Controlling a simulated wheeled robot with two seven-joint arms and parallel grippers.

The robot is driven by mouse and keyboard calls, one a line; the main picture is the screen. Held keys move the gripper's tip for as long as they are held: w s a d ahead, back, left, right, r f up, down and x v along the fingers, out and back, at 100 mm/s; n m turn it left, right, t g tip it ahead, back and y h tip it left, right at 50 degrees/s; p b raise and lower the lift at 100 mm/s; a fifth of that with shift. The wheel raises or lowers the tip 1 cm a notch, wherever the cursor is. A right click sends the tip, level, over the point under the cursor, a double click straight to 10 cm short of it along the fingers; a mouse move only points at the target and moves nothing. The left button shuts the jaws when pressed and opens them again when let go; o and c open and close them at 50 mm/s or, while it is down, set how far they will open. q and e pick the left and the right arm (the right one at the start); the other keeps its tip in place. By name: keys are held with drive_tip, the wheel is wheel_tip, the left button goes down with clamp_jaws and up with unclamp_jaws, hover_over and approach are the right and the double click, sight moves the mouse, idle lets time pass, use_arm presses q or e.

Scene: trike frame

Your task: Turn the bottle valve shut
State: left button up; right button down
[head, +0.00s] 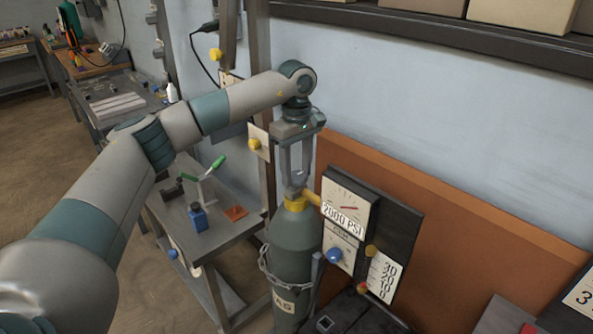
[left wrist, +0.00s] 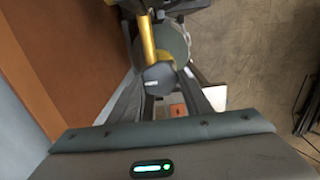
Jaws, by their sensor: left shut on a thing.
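The grey-green gas bottle (head: 293,243) stands upright, chained to its stand, with a yellow fitting (head: 296,204) at its neck. My left gripper (head: 295,186) reaches straight down over the bottle top and is shut on the grey valve knob. In the left wrist view, the round valve knob (left wrist: 160,78) sits between the two fingers of the left gripper (left wrist: 160,88). The yellow pipe (left wrist: 147,38) runs away from the fitting beside it. The fingers partly hide the knob in the head view. My right gripper is not in view.
A gauge panel (head: 346,207) reading 2000 PSI stands close right of the bottle, with a blue knob (head: 334,255) below. A brown board (head: 450,230) stands behind. A shelf (head: 430,30) overhangs the wall.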

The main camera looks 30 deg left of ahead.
sight(296, 175)
use_arm(q)
drive_tip(key=shift+r, duration=0.15)
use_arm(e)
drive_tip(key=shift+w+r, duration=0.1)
use_arm(q)
drive_tip(key=o, duration=0.8)
drive_tip(key=shift+o, duration=1.2)
drive_tip(key=shift+r, duration=0.45)
wheel_tip(296, 175, up, 16)
drive_tip(key=b, duration=0.1)
drive_tip(key=shift+r, duration=0.15)
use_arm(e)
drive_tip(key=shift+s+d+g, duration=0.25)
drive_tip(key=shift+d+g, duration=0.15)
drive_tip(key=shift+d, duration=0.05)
